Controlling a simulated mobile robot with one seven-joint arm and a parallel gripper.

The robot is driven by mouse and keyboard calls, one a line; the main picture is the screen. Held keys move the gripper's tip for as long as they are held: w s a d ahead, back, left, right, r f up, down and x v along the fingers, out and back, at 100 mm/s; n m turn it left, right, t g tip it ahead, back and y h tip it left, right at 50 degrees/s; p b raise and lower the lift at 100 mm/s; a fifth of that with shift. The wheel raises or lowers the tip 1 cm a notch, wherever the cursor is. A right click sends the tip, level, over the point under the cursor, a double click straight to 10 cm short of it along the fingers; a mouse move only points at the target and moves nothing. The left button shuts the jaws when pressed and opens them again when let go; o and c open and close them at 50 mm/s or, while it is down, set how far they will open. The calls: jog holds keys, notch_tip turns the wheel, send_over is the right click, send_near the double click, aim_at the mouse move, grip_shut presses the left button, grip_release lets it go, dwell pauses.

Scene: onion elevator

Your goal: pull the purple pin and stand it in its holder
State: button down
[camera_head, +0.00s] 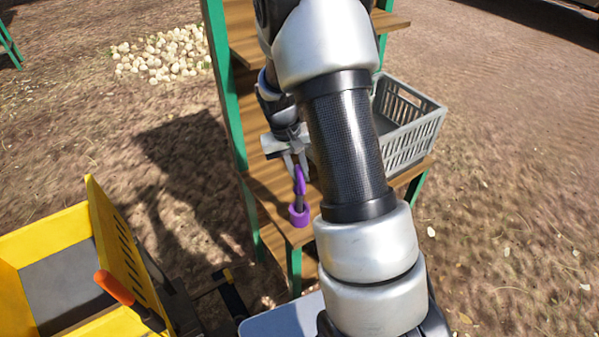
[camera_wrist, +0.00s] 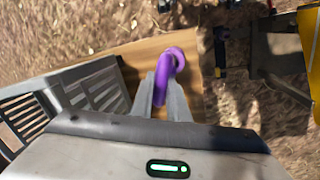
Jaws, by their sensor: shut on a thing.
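My gripper (camera_head: 297,168) is shut on the purple pin (camera_head: 300,183), with its fingers pointing down over the wooden shelf. The pin has a purple upper part and a dark shaft below. The small purple holder (camera_head: 299,217) sits at the shelf's near corner. The shaft's lower end meets the holder's opening in the picture; how deep it sits is unclear. In the wrist view, the purple of the pin (camera_wrist: 161,86) shows between the fingertips, with a rounded purple shape just beyond them.
A grey crate (camera_head: 410,130) stands on the wooden shelf (camera_head: 268,188) to the right. A green post (camera_head: 226,85) rises close left of my gripper. A yellow bin (camera_head: 48,238) with an orange handle (camera_head: 114,287) is at lower left. Pale onions (camera_head: 165,52) lie on the ground behind.

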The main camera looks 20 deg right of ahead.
jog(key=c, duration=1.6)
grip_release()
jog(key=shift+c, duration=0.2)
jog(key=a+r, duration=0.3)
jog(key=r, duration=1.3)
jog(key=s+a+r+t+y+p, duration=0.1)
jog(key=s+a+r+t+p, duration=0.25)
jog(key=s+r, duration=0.65)
jog(key=s+a+r+n+t+p, duration=0.1)
jog(key=s+r, duration=0.2)
jog(key=s, duration=0.2)
jog(key=s+a+r+n+t+y+p, duration=0.1)
jog(key=s+a+r, duration=0.1)
jog(key=s, duration=0.4)
jog(key=shift+r, duration=0.7)
